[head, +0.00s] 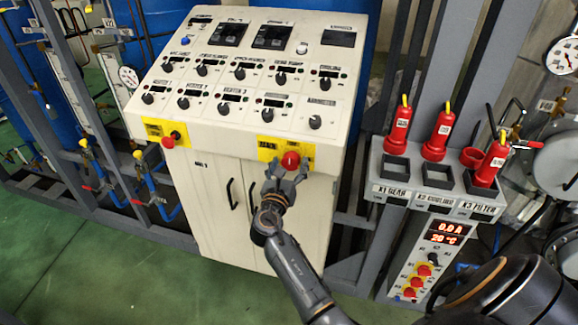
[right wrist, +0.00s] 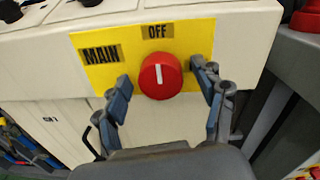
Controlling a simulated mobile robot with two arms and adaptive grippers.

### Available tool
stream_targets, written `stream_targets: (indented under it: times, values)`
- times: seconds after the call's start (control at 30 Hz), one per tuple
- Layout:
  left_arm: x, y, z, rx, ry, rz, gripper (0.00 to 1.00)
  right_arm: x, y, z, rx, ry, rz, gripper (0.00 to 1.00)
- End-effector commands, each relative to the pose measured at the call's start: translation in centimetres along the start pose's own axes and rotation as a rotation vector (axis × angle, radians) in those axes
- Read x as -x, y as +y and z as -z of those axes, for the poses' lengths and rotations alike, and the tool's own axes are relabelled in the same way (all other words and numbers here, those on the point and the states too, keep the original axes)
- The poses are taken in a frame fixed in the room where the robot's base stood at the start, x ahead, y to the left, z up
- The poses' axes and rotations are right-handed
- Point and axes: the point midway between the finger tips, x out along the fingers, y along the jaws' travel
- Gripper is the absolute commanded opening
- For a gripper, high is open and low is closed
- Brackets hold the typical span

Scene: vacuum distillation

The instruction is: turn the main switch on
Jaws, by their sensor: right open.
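The main switch is a red round knob (right wrist: 160,76) on a yellow plate (right wrist: 98,40) labelled MAIN, with OFF above the knob. Its white mark points up toward OFF. In the head view the red knob (head: 290,160) sits on the front edge of the white control console (head: 240,140). My right gripper (head: 287,172) is open just in front of the knob. In the right wrist view its two fingers (right wrist: 161,78) stand on either side of the knob, with gaps showing. I cannot tell how deep the fingertips reach. My left gripper is not in view.
A second yellow plate with a red knob (head: 168,141) is on the console edge to the left. Several small black dials cover the sloped panel above. A grey rack (head: 395,190) with red-bodied tools stands to the right. Green floor (head: 150,285) is clear at lower left.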

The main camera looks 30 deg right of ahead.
Motion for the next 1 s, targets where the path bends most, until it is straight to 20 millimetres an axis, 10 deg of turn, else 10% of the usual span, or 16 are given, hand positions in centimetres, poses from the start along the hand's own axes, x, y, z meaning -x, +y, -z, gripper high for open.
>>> stream_targets:
  times: [0.1, 0.37, 1.0]
  values:
    - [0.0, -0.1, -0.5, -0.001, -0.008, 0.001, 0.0, 0.0, 0.0, 0.0, 0.0, 0.0, 0.0, 0.7]
    - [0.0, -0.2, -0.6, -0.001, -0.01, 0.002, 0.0, 0.0, 0.0, 0.0, 0.0, 0.0, 0.0, 0.17]
    - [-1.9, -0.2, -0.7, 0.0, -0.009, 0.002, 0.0, 0.1, 0.0, 0.4, -0.218, -0.009, 0.004, 0.15]
